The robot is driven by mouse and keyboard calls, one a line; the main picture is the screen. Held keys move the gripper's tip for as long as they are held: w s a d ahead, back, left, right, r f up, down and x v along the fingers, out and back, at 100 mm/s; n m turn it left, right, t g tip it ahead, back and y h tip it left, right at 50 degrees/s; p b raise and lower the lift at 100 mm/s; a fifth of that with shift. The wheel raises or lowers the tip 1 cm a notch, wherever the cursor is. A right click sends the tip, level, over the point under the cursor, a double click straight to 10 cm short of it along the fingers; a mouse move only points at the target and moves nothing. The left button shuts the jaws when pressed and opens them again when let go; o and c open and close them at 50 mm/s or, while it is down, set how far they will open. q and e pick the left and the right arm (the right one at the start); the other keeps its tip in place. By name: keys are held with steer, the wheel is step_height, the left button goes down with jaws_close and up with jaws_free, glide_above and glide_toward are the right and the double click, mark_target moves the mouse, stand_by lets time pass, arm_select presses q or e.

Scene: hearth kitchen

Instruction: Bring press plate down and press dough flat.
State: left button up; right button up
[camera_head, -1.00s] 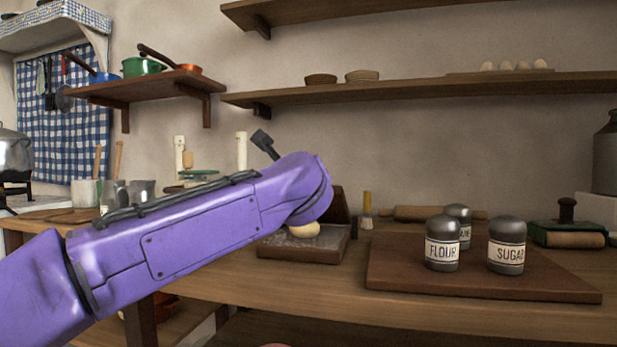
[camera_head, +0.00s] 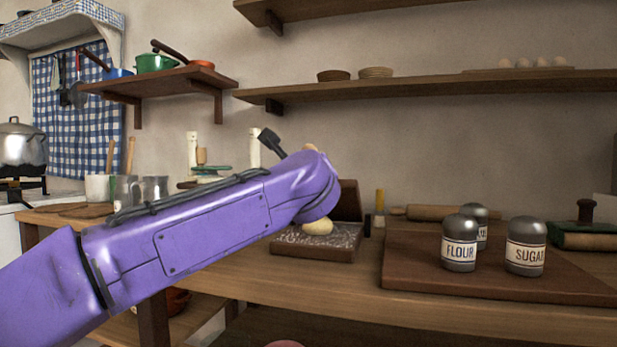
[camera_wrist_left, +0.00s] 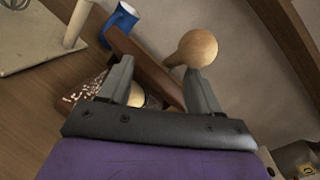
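The dough (camera_head: 318,227), a pale ball, sits on the floured base (camera_head: 285,248) of the wooden press. The press plate (camera_head: 349,203) stands raised at the back of the base, partly hidden by my left wrist. In the left wrist view the plate (camera_wrist_left: 145,66) runs diagonally just beyond my left gripper (camera_wrist_left: 160,75), whose two fingers are spread apart. A round wooden knob (camera_wrist_left: 198,47) shows behind the right finger. Contact between fingers and plate cannot be told. My right gripper is in no view.
A board (camera_head: 400,275) with flour (camera_head: 459,244) and sugar (camera_head: 526,247) shakers lies right of the press. A rolling pin (camera_head: 435,213) lies behind. Mugs (camera_head: 150,188) stand to the left.

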arm_select(q)
steer(key=shift+a, duration=0.15)
steer(key=s+r+b, duration=0.2)
steer(key=s+b, duration=0.3)
steer(key=s, duration=0.7)
stand_by(0.4)
steer(key=shift+w, duration=0.1)
steer(key=s, duration=1)
steer(key=shift+s+d, duration=0.2)
steer(key=shift+s, duration=0.1)
